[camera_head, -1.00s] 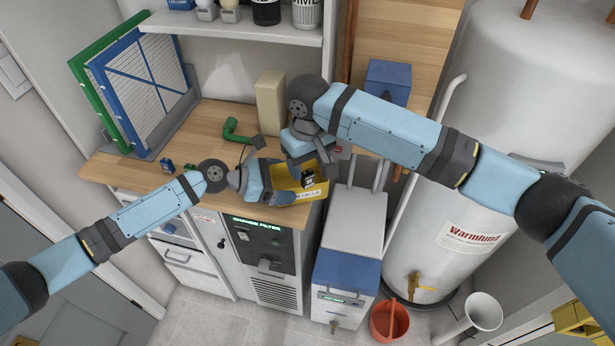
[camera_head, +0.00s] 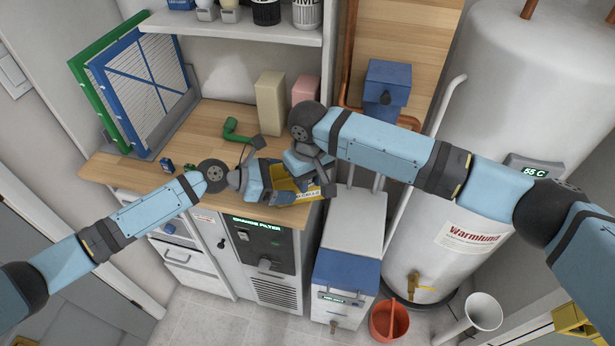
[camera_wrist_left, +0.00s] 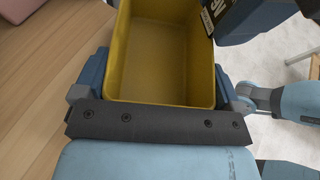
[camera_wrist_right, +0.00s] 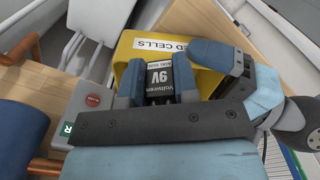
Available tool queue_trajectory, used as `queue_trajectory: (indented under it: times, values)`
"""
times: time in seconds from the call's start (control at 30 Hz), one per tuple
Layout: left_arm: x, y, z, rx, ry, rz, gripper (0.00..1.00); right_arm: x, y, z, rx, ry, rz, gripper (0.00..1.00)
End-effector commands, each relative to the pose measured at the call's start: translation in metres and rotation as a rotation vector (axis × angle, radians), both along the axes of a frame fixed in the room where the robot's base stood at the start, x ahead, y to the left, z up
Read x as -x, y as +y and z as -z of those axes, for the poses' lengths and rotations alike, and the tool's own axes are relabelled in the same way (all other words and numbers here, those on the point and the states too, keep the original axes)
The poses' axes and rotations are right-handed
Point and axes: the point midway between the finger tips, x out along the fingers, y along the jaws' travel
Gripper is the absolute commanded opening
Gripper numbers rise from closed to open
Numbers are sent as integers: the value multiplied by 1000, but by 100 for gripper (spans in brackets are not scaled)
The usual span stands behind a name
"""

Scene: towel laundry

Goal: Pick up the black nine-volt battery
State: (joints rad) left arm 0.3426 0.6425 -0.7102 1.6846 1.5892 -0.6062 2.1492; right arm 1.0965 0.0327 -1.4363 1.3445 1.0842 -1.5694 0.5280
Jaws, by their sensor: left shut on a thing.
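The black nine-volt battery (camera_wrist_right: 160,80) stands between the two blue fingers of my right gripper (camera_wrist_right: 159,84) in the right wrist view, its 9V label showing. The fingers are close on both sides; whether they press on it I cannot tell. In the left wrist view the battery (camera_wrist_left: 212,17) shows at the right edge of the yellow bin (camera_wrist_left: 160,50). My left gripper (camera_wrist_left: 158,80) is shut on this bin, a finger on each side. In the head view the bin (camera_head: 288,184) is at the bench's front edge, my right gripper (camera_head: 318,178) over its right part; the battery is mostly hidden there.
A blue battery-like block (camera_head: 168,165) lies on the wooden bench (camera_head: 130,165) to the left. A green pipe elbow (camera_head: 236,131), a beige box (camera_head: 270,103) and a pink box (camera_head: 305,90) stand behind the arms. A blue-and-white unit (camera_head: 350,250) stands below right.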

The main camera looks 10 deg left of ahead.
Motion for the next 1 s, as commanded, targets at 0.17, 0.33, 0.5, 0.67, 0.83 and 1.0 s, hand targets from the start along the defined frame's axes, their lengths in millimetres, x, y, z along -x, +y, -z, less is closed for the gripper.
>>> queue_trajectory:
  times: [0.17,0.33,0.5,0.67,0.83,1.0]
  values:
    - [0,0,0,0,0,0,65,0,0,-1,0,0,0,1]
    - [0,0,0,0,0,0,65,-1,1,-13,-3,-2,0,1]
    - [0,0,0,0,0,0,65,0,1,-46,-2,-2,0,1]
    - [0,0,0,0,0,0,65,-1,0,-77,-1,-3,0,1]
    - [0,0,0,0,0,0,65,0,0,-98,-1,-1,-1,1]
    - [0,0,0,0,0,0,65,0,-1,-77,1,1,1,1]
